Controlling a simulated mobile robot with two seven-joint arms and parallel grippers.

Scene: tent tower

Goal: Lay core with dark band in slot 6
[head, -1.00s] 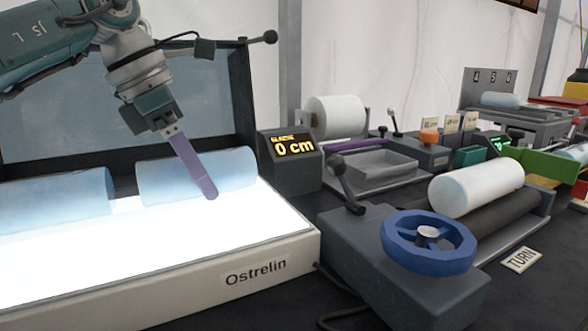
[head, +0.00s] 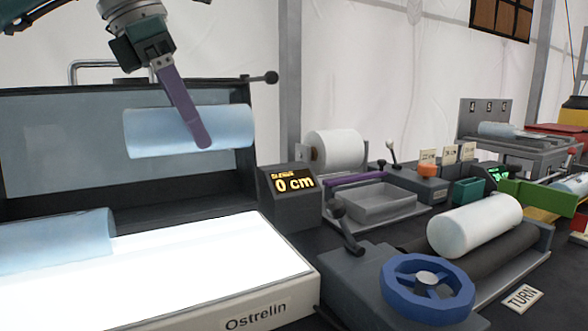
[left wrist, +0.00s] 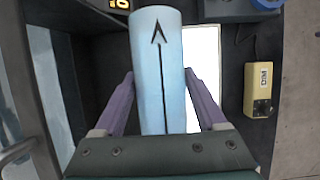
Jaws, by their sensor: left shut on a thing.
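My left gripper (head: 197,138) is shut on a pale blue core (head: 148,134) and holds it above the back of the lit light box (head: 265,318). In the left wrist view the held core (left wrist: 158,75) lies between the purple fingers and carries a long black arrow. I see no dark band on it. A second pale blue core (head: 55,242) lies on the light box at the left. The numbered slot rack (head: 488,107) stands at the far right, with a pale core (head: 497,130) in it. Its digits are small; I cannot read them surely. My right gripper is not in view.
A display (head: 292,185) reads 0 cm. A blue handwheel (head: 428,288) and a roller unit with a white roll (head: 475,225) stand at the front right. A grey tray (head: 375,203) and another white roll (head: 336,149) are behind. A DIM box (left wrist: 259,90) shows in the wrist view.

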